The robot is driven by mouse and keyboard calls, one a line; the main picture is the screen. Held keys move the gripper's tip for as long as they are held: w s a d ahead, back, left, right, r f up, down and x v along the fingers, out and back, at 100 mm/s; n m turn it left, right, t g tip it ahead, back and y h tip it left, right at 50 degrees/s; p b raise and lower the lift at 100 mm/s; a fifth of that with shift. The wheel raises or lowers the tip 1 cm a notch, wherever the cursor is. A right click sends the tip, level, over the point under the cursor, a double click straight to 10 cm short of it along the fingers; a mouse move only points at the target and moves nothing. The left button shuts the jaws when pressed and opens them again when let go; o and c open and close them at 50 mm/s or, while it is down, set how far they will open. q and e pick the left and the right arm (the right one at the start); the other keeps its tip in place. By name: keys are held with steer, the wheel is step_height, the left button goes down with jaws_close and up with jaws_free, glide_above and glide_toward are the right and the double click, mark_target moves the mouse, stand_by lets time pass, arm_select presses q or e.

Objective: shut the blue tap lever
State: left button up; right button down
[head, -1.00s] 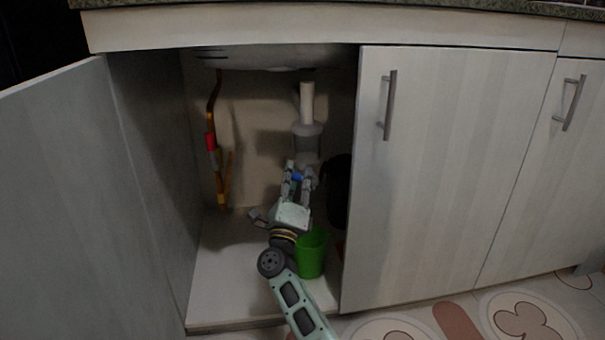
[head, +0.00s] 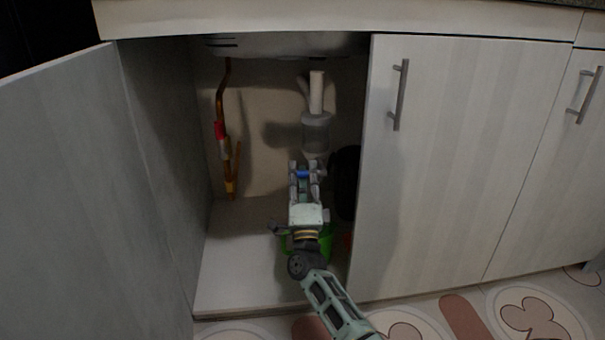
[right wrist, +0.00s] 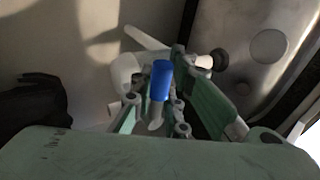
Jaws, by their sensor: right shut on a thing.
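The blue tap lever (head: 302,173) is small and sits below the grey drain fitting inside the open cabinet. My right gripper (head: 304,168) reaches into the cabinet and is shut on the lever, with its fingers on either side. In the right wrist view, the lever's blue end (right wrist: 161,80) stands up between the green fingers of the right gripper (right wrist: 156,104). The exact contact between fingers and lever is partly hidden. My left gripper is in neither current view.
The grey drain trap (head: 316,132) hangs just above the gripper. A copper pipe (head: 220,105) stands at the back left. A green bucket (head: 326,243) is mostly behind my right arm. The closed cabinet door (head: 455,170) bounds the right; the cabinet floor (head: 240,265) at left is clear.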

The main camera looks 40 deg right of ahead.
steer(key=shift+a+f, duration=0.15)
steer(key=shift+f, duration=0.15)
steer(key=c, duration=1.8)
jaws_free()
steer(key=shift+c, duration=0.2)
steer(key=shift+o, duration=0.6)
steer(key=shift+r, duration=0.1)
steer(key=v, duration=0.7)
steer(key=shift+s, duration=0.2)
